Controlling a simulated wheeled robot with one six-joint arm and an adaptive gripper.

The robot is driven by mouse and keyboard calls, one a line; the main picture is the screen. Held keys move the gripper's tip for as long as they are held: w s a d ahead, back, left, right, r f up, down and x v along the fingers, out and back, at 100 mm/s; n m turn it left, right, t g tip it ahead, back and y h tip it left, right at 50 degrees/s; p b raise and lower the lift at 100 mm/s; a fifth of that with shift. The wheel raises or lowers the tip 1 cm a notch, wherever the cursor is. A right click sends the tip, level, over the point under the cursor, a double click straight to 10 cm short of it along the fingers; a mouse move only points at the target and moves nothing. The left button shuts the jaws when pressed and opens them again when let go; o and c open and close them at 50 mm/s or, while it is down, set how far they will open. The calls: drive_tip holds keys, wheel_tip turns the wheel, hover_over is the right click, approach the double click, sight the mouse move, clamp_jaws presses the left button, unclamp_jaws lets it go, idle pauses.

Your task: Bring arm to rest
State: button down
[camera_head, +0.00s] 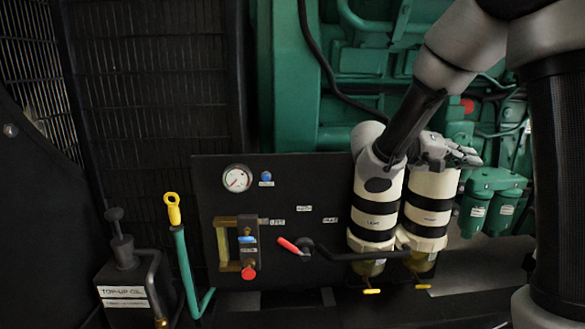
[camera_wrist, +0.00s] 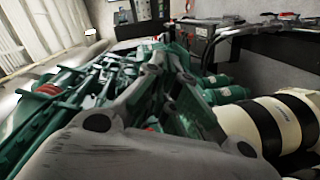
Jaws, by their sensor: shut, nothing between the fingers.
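My arm comes in from the upper right of the head view and folds down in front of the green engine. My gripper (camera_head: 470,157) is shut and empty, in front of the upper part of the right filter canister (camera_head: 432,190) and pointing right. I cannot tell whether it touches the canister. The left filter canister (camera_head: 378,205) stands beside it, partly behind my wrist. In the wrist view my gripper's grey links fill the lower middle, and a cream canister with black bands (camera_wrist: 265,125) lies close on the right.
A black panel (camera_head: 310,180) carries a gauge (camera_head: 237,179), a sight glass (camera_head: 223,245) and a red-handled lever (camera_head: 291,246). A top-up oil can (camera_head: 128,285) and a green dipstick tube (camera_head: 184,265) stand at left. Green engine parts (camera_head: 290,90) lie close behind my arm.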

drive_tip(key=s+d+f+n+g+y, duration=0.1)
drive_tip(key=s+d+f+g+y, duration=0.15)
drive_tip(key=s+y, duration=0.9)
drive_tip(key=s+a+f+n+t+y, duration=0.2)
drive_tip(key=s+a+t+y, duration=0.3)
drive_tip(key=s+a, duration=0.3)
drive_tip(key=shift+s+a+f+n+t, duration=0.15)
drive_tip(key=shift+s+a+n+t, duration=0.15)
drive_tip(key=shift+n+t, duration=0.6)
